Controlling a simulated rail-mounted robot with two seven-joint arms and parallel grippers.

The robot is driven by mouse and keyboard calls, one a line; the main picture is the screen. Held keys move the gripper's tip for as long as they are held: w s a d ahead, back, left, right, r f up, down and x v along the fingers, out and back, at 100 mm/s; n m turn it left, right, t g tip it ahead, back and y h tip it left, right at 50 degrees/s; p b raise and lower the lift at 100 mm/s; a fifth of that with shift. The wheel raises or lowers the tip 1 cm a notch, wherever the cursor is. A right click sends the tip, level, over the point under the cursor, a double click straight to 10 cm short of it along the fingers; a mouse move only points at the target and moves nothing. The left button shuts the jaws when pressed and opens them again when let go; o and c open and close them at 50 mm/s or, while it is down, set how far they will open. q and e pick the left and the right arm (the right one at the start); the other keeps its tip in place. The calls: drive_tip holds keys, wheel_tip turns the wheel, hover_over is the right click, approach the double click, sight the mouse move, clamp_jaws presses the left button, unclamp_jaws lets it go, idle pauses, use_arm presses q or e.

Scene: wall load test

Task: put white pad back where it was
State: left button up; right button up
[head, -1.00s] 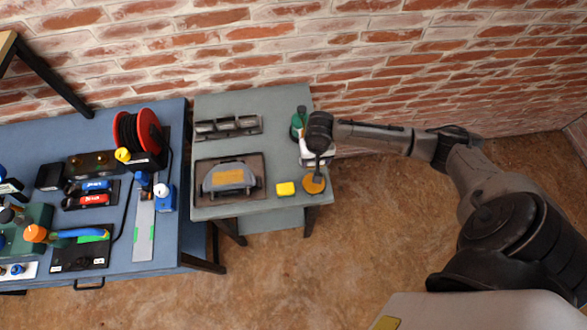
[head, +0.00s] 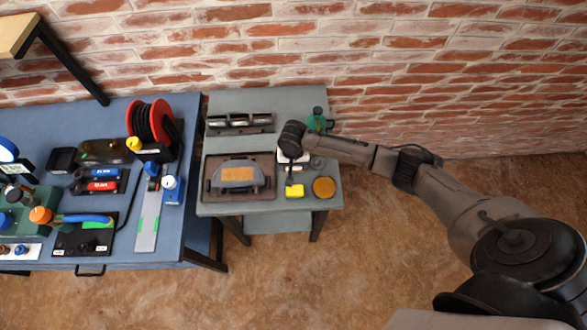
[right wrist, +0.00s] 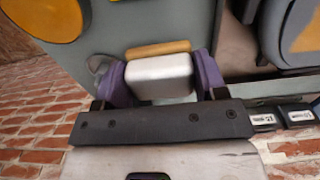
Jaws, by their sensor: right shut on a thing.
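My right gripper (right wrist: 160,80) has its purple fingers shut on a white pad (right wrist: 160,76) in the right wrist view. A tan-yellow strip lies along the far side of the white pad, seemingly the yellow pad (right wrist: 158,49). In the head view my right gripper (head: 290,182) points down over the grey table (head: 220,101), just behind the yellow pad (head: 294,191). My left gripper is not in view.
An orange disc (head: 324,187) lies to the right of the yellow pad. A dark tray (head: 211,190) with a grey tool (head: 235,174) lies left. A rack (head: 240,122) and a green item (head: 315,122) stand behind. A crowded blue bench (head: 110,112) adjoins.

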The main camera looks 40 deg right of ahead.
wheel_tip(320, 180, down, 3)
drive_tip(key=shift+f+b, duration=0.15)
drive_tip(key=shift+b, duration=0.15)
drive_tip(key=shift+f, duration=0.1)
drive_tip(key=shift+f, duration=0.15)
drive_tip(key=o, duration=0.9)
drive_tip(key=shift+c, duration=0.2)
